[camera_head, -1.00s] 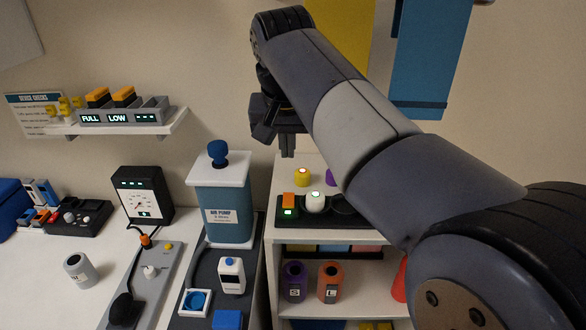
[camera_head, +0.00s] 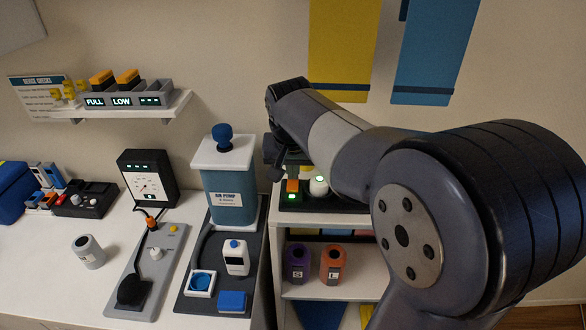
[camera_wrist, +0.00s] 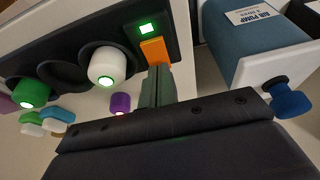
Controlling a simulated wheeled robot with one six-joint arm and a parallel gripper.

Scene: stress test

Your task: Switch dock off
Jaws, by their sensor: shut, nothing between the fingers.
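The dock (camera_head: 287,207) is a black panel on top of the white shelf unit. It has an orange rocker switch (camera_head: 292,186) and a small green lit indicator (camera_head: 291,197). The switch (camera_wrist: 153,50) and lit indicator (camera_wrist: 148,28) also show in the wrist view. A white lamp-like piece with a green glow (camera_wrist: 107,64) sits in a dock socket. My gripper (camera_wrist: 160,70) is shut and empty, its fingertips close beside the orange switch; I cannot tell whether they touch it. In the head view my arm hides the dock's right part.
A blue air pump (camera_head: 229,195) stands left of the shelf; its blue knob (camera_wrist: 294,100) is right of my gripper. A green-glowing piece (camera_wrist: 30,90) fills another socket, and a purple piece (camera_wrist: 121,103) lies beyond. Purple (camera_head: 298,262) and orange (camera_head: 333,263) cups stand on the shelf below.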

